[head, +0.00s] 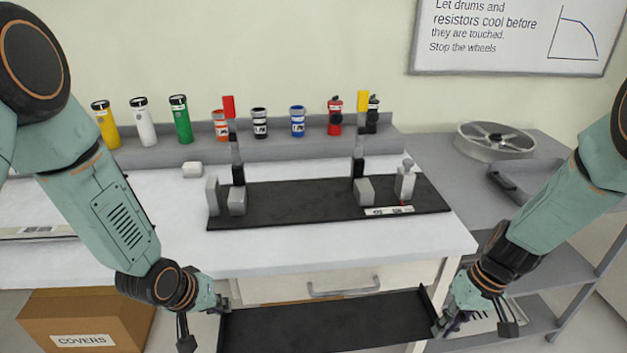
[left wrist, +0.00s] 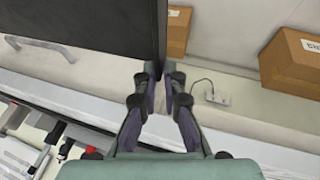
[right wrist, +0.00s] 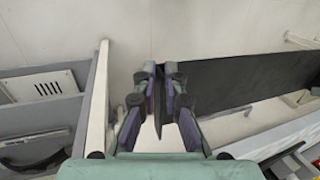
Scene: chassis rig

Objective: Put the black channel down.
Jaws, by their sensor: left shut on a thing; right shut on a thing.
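The black channel (head: 325,322) is a long dark tray-like piece with upturned ends, held in front of the white table's front edge. My left gripper (head: 222,306) is shut on its left end, and my right gripper (head: 440,322) is shut on its right end. In the left wrist view the channel (left wrist: 95,30) runs up and to the left from the left gripper's fingertips (left wrist: 159,78). In the right wrist view the channel (right wrist: 240,82) extends right from the right gripper's fingertips (right wrist: 168,78). The channel looks about level.
A black base plate (head: 300,207) with grey blocks and posts lies on the white table (head: 165,215). Several coloured cylinders stand on the grey ledge (head: 350,146) behind. A grey shelf unit (head: 560,240) with a wheel (head: 495,140) stands right. A cardboard box (head: 85,315) sits lower left.

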